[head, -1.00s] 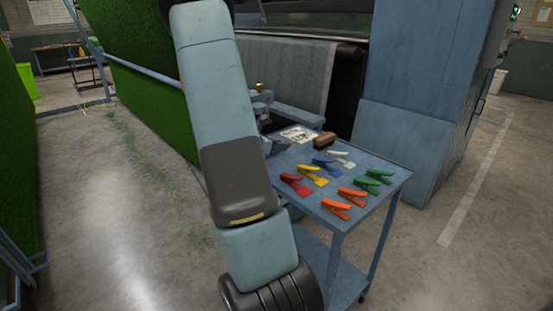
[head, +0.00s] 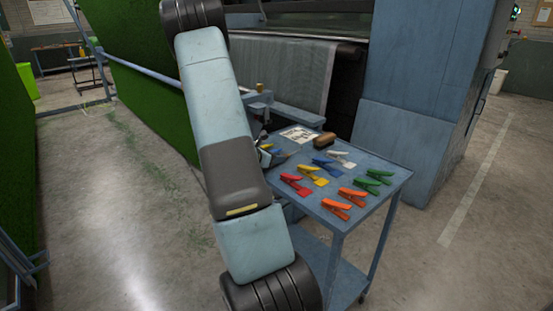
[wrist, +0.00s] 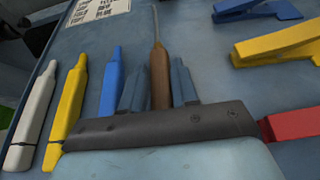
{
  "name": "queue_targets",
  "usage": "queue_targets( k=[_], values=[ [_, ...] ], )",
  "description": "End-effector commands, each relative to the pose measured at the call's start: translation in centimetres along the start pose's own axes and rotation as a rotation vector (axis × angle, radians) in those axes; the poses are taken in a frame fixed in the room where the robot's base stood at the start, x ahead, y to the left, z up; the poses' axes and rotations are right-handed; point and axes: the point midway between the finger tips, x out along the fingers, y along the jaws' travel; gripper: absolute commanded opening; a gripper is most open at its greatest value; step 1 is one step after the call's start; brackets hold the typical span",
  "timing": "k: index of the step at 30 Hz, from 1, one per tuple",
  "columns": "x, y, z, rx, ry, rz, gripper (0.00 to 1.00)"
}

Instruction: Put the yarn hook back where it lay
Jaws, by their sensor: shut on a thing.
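The yarn hook has a brown handle (wrist: 160,78) and a thin grey shaft (wrist: 156,25) that points away from me in the wrist view. My gripper (wrist: 158,88) is shut on the handle, with one blue-grey finger on each side. The hook is over the blue-grey cart top (wrist: 220,85); I cannot tell whether it touches the surface. Left of my gripper lie a blue marker (wrist: 112,80), a yellow marker (wrist: 72,95) and a white marker (wrist: 40,105). In the head view, my arm hides most of the gripper and the hook.
The cart (head: 318,222) carries several clips right of my gripper, including a red clip (head: 296,184), a yellow clip (head: 312,174) and a blue clip (head: 330,166). A printed card (head: 300,134) and a brown block (head: 325,139) lie at the back. A machine stands behind.

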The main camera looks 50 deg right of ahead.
Motion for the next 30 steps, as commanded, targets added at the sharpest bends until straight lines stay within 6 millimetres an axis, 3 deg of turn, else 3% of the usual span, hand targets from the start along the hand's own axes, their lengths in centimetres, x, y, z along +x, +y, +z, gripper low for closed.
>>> queue_targets(
  k=[5, 6, 13, 23, 30],
  values=[
    [0.1, 0.0, -0.2, -0.001, 0.000, 0.000, 0.00],
    [0.1, 0.0, -0.2, 0.000, 0.000, 0.000, 0.33],
    [0.1, 0.0, -0.1, 0.000, 0.000, 0.000, 0.55],
    [-0.2, 0.0, 0.1, 0.000, 0.000, 0.001, 0.55],
    [-3.7, 0.1, 0.1, 0.001, 0.000, 0.004, 0.55]
  ],
)
